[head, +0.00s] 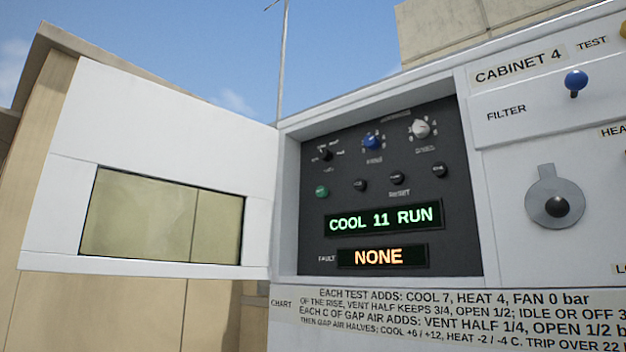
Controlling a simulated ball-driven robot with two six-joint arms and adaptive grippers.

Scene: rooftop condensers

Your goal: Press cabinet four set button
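Cabinet 4 (374,280) fills the right of the head view, with its white door (160,120) swung open to the left. Inside is a dark control panel (310,230). A row of small buttons crosses it: a green one (321,192) at left, then dark ones (360,185), (397,178) and (439,170). The label below the third seems to read RESET; I cannot tell which button is set. An amber display (382,256) reads NONE beside FAULT. Neither gripper is in view.
Above the buttons are a black knob (326,154), a blue knob (372,142) and a white knob (420,129). On the right face are a blue-tipped FILTER lever (576,82) and a grey round dial (555,205). A printed chart (440,312) lies below. The panel front is unobstructed.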

